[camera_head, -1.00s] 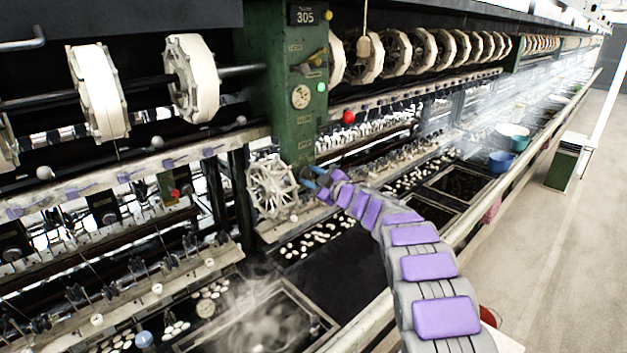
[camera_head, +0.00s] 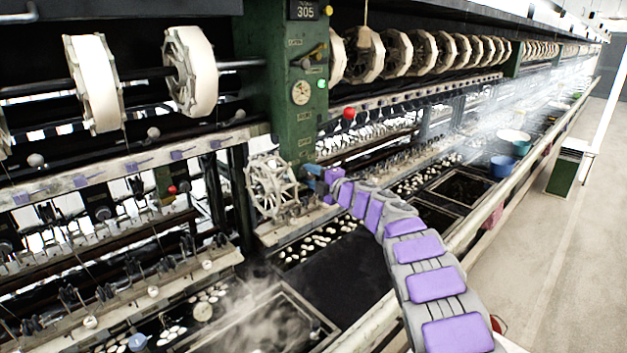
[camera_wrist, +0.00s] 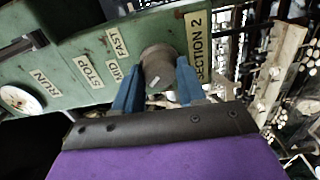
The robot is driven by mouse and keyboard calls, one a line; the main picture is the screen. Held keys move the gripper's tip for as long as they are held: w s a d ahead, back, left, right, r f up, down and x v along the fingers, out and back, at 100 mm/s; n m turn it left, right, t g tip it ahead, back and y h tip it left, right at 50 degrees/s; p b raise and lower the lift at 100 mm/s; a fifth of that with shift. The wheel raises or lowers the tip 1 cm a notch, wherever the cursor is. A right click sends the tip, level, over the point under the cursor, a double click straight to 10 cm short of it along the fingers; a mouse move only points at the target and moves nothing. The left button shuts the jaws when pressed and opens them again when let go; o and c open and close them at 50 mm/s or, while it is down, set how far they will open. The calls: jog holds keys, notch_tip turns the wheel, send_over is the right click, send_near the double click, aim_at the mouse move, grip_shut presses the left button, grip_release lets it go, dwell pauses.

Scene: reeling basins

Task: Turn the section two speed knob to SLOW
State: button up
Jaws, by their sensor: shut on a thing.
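The section two speed knob (camera_wrist: 156,60) is a grey-brown round knob on the green panel (camera_wrist: 95,62), with a small pale mark near its lower edge in the wrist view. My gripper (camera_wrist: 159,72) has its two blue fingers on either side of the knob, shut on it. The labels FAST (camera_wrist: 119,43) and MID (camera_wrist: 112,69) are on the left of the knob, and the SECTION 2 label (camera_wrist: 197,48) is on the right. No SLOW label is readable. In the head view my gripper (camera_head: 312,173) is at the base of the green post (camera_head: 285,120); the knob is hidden there.
STOP (camera_wrist: 90,71) and RUN (camera_wrist: 55,81) labels and a white dial (camera_wrist: 20,100) are farther along the panel. A pale spoked reel (camera_head: 270,185) stands just left of my gripper. Steaming basins (camera_head: 270,320) lie below.

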jog(key=shift+r+n, duration=0.25)
jog(key=shift+n, duration=0.15)
jog(key=o, duration=0.8)
jog(key=shift+o, duration=1.1)
jog(key=shift+w+a+f, duration=0.25)
jog(key=shift+w+f, duration=0.15)
jog(key=shift+s+r, duration=0.15)
jog(key=shift+s, duration=0.15)
jog(key=shift+s+d+b, duration=0.2)
jog(key=shift+d+b, duration=0.1)
jog(key=shift+d, duration=0.2)
jog(key=b+v, duration=0.1)
jog(key=v, duration=1.5)
